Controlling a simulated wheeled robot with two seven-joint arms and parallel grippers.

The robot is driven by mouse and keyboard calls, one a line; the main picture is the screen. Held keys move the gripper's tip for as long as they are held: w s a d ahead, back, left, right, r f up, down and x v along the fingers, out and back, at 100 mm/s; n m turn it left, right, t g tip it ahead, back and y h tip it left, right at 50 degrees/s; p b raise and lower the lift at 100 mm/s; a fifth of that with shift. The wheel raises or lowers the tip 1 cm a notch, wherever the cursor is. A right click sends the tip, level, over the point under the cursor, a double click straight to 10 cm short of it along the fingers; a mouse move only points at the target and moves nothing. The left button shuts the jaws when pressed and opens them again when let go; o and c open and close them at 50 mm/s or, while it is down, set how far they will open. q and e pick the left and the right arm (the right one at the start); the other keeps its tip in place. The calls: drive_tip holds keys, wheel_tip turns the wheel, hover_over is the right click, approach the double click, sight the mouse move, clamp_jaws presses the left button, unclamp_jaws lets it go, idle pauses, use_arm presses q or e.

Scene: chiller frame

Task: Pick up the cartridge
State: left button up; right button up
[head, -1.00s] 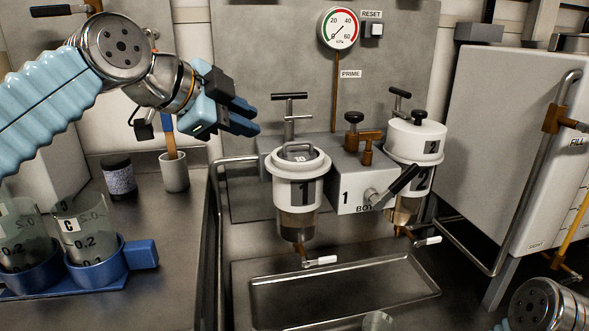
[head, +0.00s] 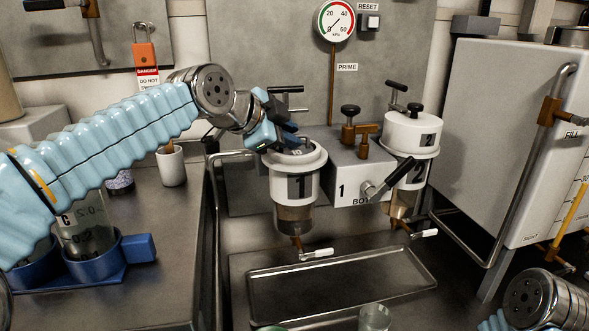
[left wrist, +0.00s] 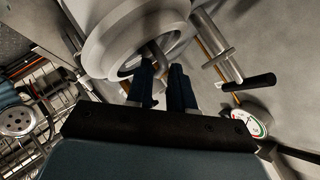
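The cartridge (head: 297,156) sits in the white cup marked 1 (head: 297,186) on the left of the stand; only its grey top and part of its handle show. In the left wrist view its loop handle (left wrist: 157,52) rises from the round white rim. My left gripper (head: 283,139) is over that cup, at the handle. In the left wrist view its two blue fingers (left wrist: 165,80) are apart, with the handle at their tips and between them. I see no clear grip on it. Of my right arm only a joint shows at the lower right; its gripper is out of view.
A second white cup marked 2 (head: 411,135) stands to the right, with a black-handled valve (head: 392,181) between. A T-handle (head: 286,92) rises behind cup 1. A metal tray (head: 340,283) lies below. Beakers in a blue rack (head: 100,266) stand at left. A large grey tank (head: 500,140) is at right.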

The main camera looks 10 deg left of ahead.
use_arm(q)
drive_tip(key=shift+c, duration=0.3)
clamp_jaws()
drive_tip(key=shift+f, duration=0.1)
idle(1.0)
